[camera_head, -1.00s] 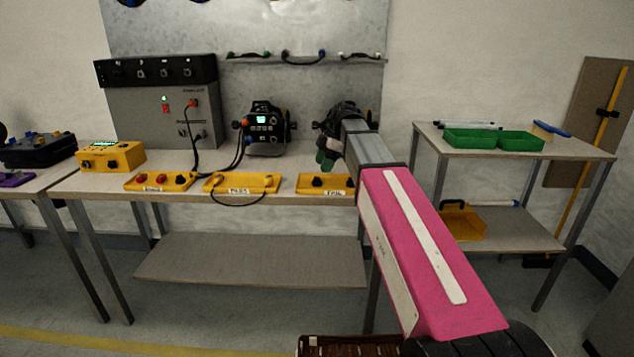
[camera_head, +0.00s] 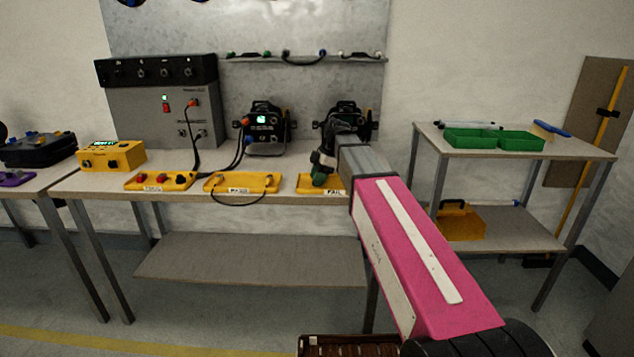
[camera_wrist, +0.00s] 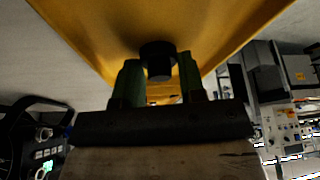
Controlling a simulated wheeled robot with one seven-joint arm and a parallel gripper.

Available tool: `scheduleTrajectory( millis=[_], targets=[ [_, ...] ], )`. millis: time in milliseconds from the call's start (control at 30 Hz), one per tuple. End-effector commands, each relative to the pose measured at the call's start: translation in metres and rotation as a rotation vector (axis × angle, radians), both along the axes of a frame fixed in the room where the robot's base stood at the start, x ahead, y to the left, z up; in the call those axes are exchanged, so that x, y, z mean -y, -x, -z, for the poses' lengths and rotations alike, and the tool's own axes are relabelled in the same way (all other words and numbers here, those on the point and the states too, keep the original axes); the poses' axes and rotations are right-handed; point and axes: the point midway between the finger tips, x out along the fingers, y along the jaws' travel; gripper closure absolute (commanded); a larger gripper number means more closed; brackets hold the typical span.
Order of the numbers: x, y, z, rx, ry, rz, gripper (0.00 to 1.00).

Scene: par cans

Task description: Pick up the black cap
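The black cap (camera_wrist: 158,58) is a short, dark, round piece on the yellow "FAIL" tray (camera_wrist: 225,25) in the wrist view. My gripper (camera_wrist: 160,72) is open, with one green fingertip on each side of the cap. The cap sits between or just past the tips; I cannot tell whether they touch it. In the head view my gripper (camera_head: 319,175) is low over the yellow FAIL tray (camera_head: 335,190) at the bench front. My gripper hides the cap in that view.
A yellow PASS tray (camera_head: 215,182) with a looped cable lies to the left, and another yellow tray (camera_head: 140,181) with red parts lies beyond. Two black lamp units (camera_head: 262,145) stand behind, one close behind my gripper. A side table (camera_head: 590,152) holds green bins.

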Motion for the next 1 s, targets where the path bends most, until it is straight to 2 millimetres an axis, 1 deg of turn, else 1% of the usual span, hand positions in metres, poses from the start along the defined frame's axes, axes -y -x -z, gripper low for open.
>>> scheduleTrajectory(
  millis=[300,467,567,667,733,800,1000],
  targets=[
    [0.0,0.0,-0.001,0.0,0.0,0.0,0.88],
    [0.0,0.0,-0.007,0.0,0.0,0.0,0.88],
    [0.0,0.0,-0.017,0.001,0.0,-0.001,0.88],
    [0.0,-0.001,-0.031,0.002,-0.001,0.0,0.88],
    [0.0,-0.001,-0.045,0.002,0.0,0.001,0.88],
    [-0.014,0.016,-0.052,0.001,0.0,-0.004,0.88],
    [-0.046,0.047,-0.079,0.001,0.0,-0.004,0.88]
  ],
)
